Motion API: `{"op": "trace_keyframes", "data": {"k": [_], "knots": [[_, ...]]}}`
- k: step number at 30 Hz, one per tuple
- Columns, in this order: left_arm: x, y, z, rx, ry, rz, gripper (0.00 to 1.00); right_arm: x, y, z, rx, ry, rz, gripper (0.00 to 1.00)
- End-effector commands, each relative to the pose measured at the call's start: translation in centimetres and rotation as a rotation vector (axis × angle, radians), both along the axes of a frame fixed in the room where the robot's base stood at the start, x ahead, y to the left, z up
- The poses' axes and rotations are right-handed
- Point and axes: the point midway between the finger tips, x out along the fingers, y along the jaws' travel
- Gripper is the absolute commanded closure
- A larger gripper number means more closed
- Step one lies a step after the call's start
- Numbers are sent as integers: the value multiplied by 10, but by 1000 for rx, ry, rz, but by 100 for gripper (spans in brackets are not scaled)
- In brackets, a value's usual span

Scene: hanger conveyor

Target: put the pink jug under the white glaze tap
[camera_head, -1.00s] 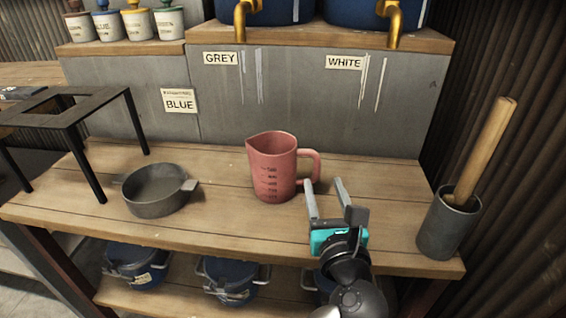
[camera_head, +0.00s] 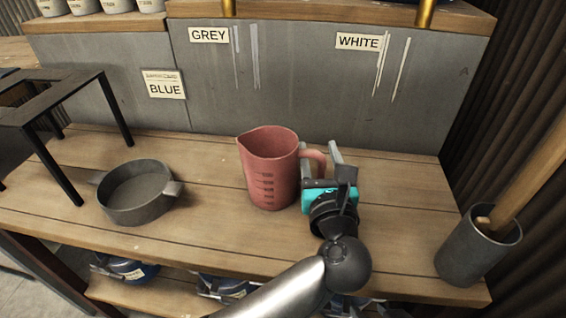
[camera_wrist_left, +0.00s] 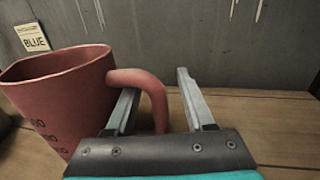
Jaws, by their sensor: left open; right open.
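The pink jug (camera_head: 270,172) stands upright on the wooden bench, its handle (camera_head: 318,157) facing right. The brass white glaze tap (camera_head: 425,12) is cut off at the top edge, right of the WHITE label (camera_head: 358,41). My left gripper (camera_head: 319,150) is open at the handle, just right of the jug. Contact cannot be told. My right gripper is not in view.
A grey pan (camera_head: 137,195) and a black stand (camera_head: 60,105) are on the left. A grey cylinder pot (camera_head: 478,255) with a wooden stick stands at the right. The grey tap (camera_head: 228,8) is at the top. Bench space behind and right of the jug is clear.

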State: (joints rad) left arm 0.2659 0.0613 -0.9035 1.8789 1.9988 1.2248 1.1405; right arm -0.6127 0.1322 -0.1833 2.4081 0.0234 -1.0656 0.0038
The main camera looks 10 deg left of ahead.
Motion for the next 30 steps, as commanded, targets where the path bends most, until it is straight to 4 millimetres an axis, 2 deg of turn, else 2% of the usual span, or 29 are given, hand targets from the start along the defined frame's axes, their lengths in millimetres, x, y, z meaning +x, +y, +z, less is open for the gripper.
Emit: {"op": "trace_keyframes", "data": {"k": [5,19,30], "knots": [[0,0,0,0,1,0,46,0,1,-1,1,0,2,50],[0,0,0,0,1,0,99,-2,0,-3,-2,11,4,50],[0,0,0,1,1,0,100,-3,0,-3,-2,11,3,50]]}}
